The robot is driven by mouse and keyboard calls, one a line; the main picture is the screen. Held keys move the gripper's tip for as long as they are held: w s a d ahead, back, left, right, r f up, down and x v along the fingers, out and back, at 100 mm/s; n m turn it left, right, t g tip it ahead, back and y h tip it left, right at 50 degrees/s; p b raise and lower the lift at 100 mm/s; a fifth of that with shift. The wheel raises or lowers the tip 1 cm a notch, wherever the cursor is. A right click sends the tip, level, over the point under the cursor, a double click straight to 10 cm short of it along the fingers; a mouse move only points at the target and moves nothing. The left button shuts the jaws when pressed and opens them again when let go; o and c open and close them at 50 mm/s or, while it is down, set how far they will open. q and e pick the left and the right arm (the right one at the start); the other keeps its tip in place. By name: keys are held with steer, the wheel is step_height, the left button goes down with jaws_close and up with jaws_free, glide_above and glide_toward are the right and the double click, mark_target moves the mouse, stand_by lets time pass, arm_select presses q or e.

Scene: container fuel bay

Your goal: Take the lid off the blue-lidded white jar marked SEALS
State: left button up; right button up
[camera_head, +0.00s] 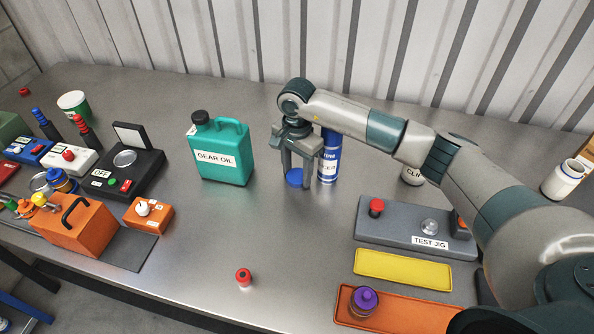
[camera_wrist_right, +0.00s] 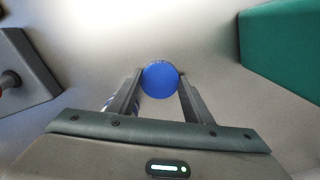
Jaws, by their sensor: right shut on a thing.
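My right gripper (camera_head: 297,180) is shut on a round blue lid (camera_head: 294,178), held between its fingertips beside the blue spray can (camera_head: 329,155). In the right wrist view the lid (camera_wrist_right: 160,79) fills the gap between the fingers (camera_wrist_right: 160,85). No white jar body shows under the lid in either view. I cannot tell whether the lid touches the bench. A white jar (camera_head: 563,182) with a blue band and no blue lid stands at the right edge; its marking is not readable. My left gripper is out of view.
A green GEAR OIL can (camera_head: 219,155) stands left of the gripper. A grey TEST JIG (camera_head: 390,227), a yellow tray (camera_head: 403,270) and an orange tray (camera_head: 405,318) lie at the right front. A small red-topped item (camera_head: 244,278) stands at the front. The bench between is clear.

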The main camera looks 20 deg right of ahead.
mark_target(297, 175)
steer(key=o, duration=1.2)
steer(key=shift+c, duration=0.2)
steer(key=shift+r, duration=0.2)
steer(key=shift+r, duration=0.25)
step_height(297, 175, up, 11)
steer(key=b, duration=0.4)
steer(key=shift+r+b, duration=0.2)
steer(key=shift+b, duration=0.15)
steer(key=shift+s+f, duration=0.1)
